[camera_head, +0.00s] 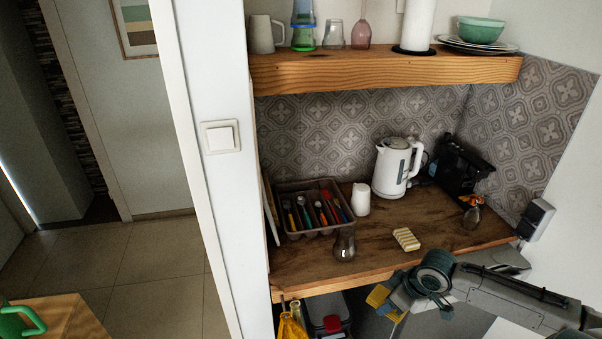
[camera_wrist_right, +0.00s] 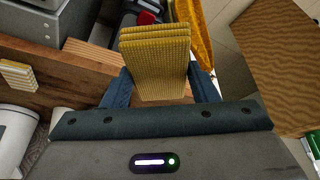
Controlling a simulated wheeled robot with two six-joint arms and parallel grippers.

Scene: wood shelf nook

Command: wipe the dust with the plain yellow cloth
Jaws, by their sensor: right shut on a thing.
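My right gripper (camera_head: 388,297) is shut on the plain yellow cloth (camera_head: 378,296), in front of and below the counter's front edge. In the right wrist view the folded yellow cloth (camera_wrist_right: 155,60) sits between the two fingers of my right gripper (camera_wrist_right: 160,82). A yellow-and-white striped cloth or sponge (camera_head: 407,239) lies on the wooden counter (camera_head: 385,255); it also shows at the left of the right wrist view (camera_wrist_right: 18,76). I cannot make out the dust clearly in either view. My left gripper is not in view.
A wooden shelf (camera_head: 385,72) hangs above. Yellow fabric (camera_head: 291,326) hangs below the counter.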

